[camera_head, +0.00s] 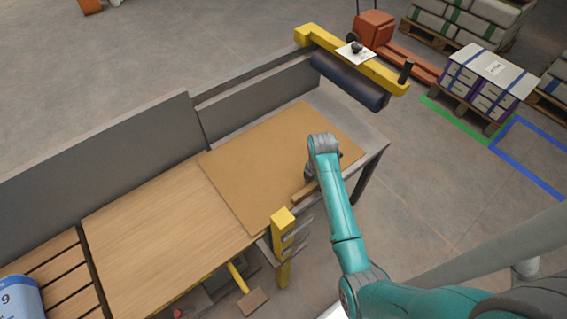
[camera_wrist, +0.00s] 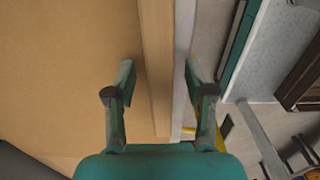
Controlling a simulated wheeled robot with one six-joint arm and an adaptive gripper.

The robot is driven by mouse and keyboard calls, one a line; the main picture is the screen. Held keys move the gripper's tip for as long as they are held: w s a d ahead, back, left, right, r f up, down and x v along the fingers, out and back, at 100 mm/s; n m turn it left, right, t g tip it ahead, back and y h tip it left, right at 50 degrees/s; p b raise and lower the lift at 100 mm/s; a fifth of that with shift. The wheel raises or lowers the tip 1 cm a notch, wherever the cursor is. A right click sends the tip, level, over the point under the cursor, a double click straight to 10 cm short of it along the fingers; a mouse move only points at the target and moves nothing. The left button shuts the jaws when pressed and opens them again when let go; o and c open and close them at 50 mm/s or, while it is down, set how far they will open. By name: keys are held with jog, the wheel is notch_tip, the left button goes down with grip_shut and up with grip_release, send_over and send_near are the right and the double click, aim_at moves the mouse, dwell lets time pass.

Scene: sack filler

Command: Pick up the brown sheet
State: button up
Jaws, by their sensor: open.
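The brown sheet (camera_head: 262,152) lies flat on the right part of the long bench, and it fills the left of the wrist view (camera_wrist: 60,70). My gripper (camera_wrist: 159,73) is open, with nothing held between its fingers. Its left finger is over the sheet near the edge, and its right finger is beyond a pale wooden strip (camera_wrist: 155,50) that runs along that edge. I cannot tell whether the fingers touch anything. In the head view my arm's end hides most of the gripper and part of the sheet's near right edge.
A yellow post (camera_head: 283,240) stands at the bench's front edge, close left of my arm. A yellow beam with a dark roller (camera_head: 348,80) stands at the bench's right end. The wooden bench top (camera_head: 165,225) left of the sheet is clear. A grey wall (camera_head: 95,165) runs behind.

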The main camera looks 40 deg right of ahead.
jog(key=shift+f, duration=0.4)
grip_shut()
jog(key=shift+r, duration=0.1)
